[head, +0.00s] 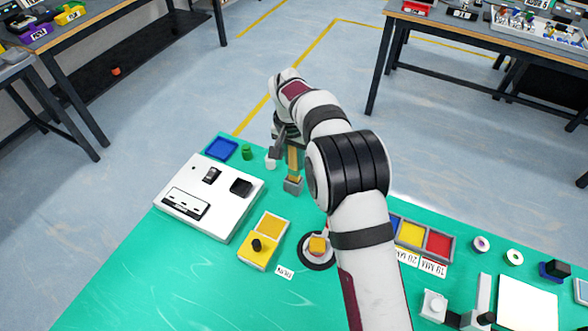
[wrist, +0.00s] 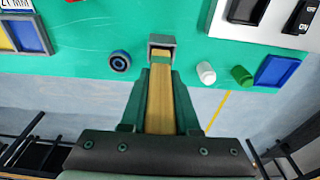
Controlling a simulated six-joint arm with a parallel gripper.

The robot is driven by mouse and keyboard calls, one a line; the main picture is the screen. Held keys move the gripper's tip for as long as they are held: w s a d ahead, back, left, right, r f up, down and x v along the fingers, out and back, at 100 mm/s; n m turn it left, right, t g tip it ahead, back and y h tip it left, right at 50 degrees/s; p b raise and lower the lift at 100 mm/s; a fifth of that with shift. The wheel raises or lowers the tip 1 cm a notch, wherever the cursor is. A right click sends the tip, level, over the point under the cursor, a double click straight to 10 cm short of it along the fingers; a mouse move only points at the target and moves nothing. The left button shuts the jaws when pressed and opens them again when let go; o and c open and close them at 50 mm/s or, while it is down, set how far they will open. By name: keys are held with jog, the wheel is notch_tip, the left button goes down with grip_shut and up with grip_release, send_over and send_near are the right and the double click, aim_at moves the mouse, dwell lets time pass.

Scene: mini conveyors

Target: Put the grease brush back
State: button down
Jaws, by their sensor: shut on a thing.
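The grease brush shows as a long wooden handle (wrist: 160,105) in the wrist view, gripped between the dark green fingers of my gripper (wrist: 160,122). In the head view the handle (head: 293,160) stands roughly upright below my gripper (head: 286,144), near the table's far edge. A small grey square holder (wrist: 162,41) is at the handle's far end; it also shows in the head view (head: 293,186). The handle's end appears inside or right over its opening; I cannot tell how deep. The bristles are hidden.
A white cylinder (head: 270,163), a green cylinder (head: 246,152) and a blue tray (head: 221,148) stand left of the holder. A white panel unit (head: 225,210) lies nearer. A blue ring (wrist: 120,61) sits beside the holder. My arm hides part of the table.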

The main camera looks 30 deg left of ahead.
aim_at(294, 169)
jog(key=shift+f, duration=2.05)
jog(key=c, duration=0.7)
grip_release()
jog(key=shift+f, duration=0.1)
jog(key=shift+o, duration=0.2)
